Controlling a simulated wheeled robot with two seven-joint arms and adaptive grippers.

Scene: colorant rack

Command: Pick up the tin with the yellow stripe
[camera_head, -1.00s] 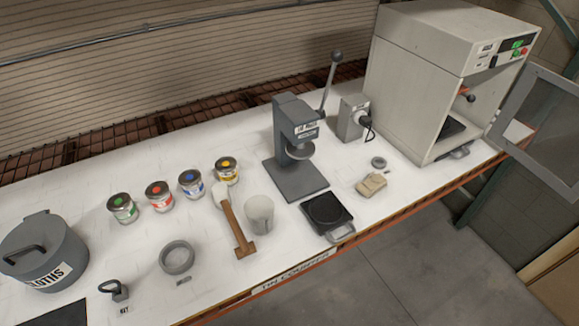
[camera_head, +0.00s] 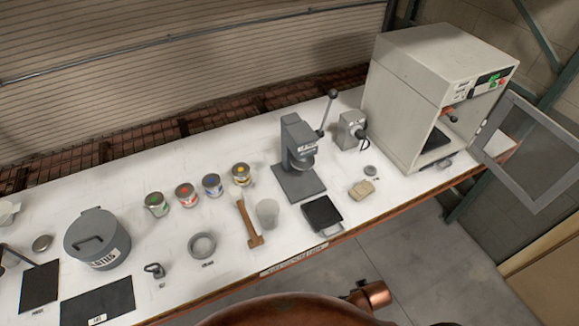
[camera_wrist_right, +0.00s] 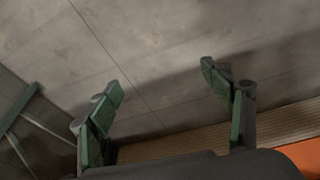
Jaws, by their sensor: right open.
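The tin with the yellow stripe (camera_head: 241,174) stands upright on the white bench in the head view. It is at the right end of a row of tins, with the blue tin (camera_head: 213,186), red tin (camera_head: 187,195) and green tin (camera_head: 157,204) to its left. My left gripper is in neither view.
A translucent cup (camera_head: 267,213), a lever press (camera_head: 298,160) and a black-topped scale (camera_head: 323,214) are to the right. A cabinet (camera_head: 420,90) stands open at the far right.

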